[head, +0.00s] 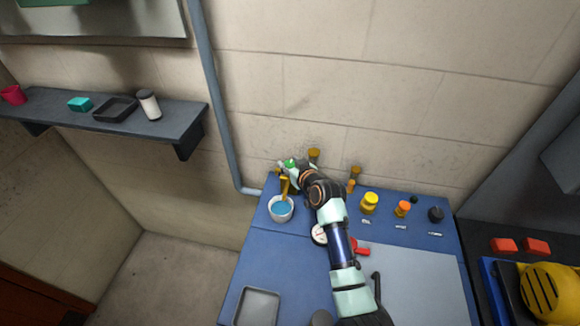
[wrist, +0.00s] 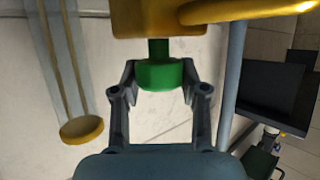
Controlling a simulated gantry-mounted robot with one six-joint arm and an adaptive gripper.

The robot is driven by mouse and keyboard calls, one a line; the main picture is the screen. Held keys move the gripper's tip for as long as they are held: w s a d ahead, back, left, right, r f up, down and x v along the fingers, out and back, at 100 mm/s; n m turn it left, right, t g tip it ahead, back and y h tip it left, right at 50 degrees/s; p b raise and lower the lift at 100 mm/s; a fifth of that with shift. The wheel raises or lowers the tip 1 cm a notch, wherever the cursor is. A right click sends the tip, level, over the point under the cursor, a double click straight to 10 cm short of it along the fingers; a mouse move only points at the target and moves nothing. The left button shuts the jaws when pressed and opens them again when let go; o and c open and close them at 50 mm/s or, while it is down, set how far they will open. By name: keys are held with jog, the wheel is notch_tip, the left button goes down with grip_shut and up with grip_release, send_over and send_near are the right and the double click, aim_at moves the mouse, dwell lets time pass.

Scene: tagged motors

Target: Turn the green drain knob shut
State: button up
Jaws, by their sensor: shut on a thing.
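The green drain knob (wrist: 160,76) sits on a short green stem under a brass valve body (wrist: 155,18) in the wrist view. My gripper (wrist: 159,70) has one finger on each side of the knob and is shut on it. In the head view the green knob (head: 290,163) shows small at the back left of the blue bench, partly hidden by my gripper (head: 285,169). A brass spout (head: 285,184) comes down over a white cup (head: 273,214) with blue liquid in it. Whether liquid is flowing is too small to tell.
On the blue bench (head: 265,250) stand a yellow-capped item (head: 369,203), an orange one (head: 403,208) and a black one (head: 435,214). A round gauge (head: 320,234) and a red handle (head: 361,247) lie near my arm. A grey tray (head: 244,308) is at the front left.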

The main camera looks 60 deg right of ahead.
jog(key=shift+d+f+n+y+b, duration=0.1)
jog(key=shift+f+n+y+b, duration=0.35)
jog(key=shift+b, duration=0.25)
jog(key=shift+r+n+t+y, duration=0.35)
jog(key=shift+r+t, duration=0.05)
jog(key=shift+t, duration=0.1)
jog(key=o, duration=1.1)
jog(key=shift+o, duration=0.2)
jog(key=shift+s+r, duration=0.1)
jog(key=v, duration=1.2)
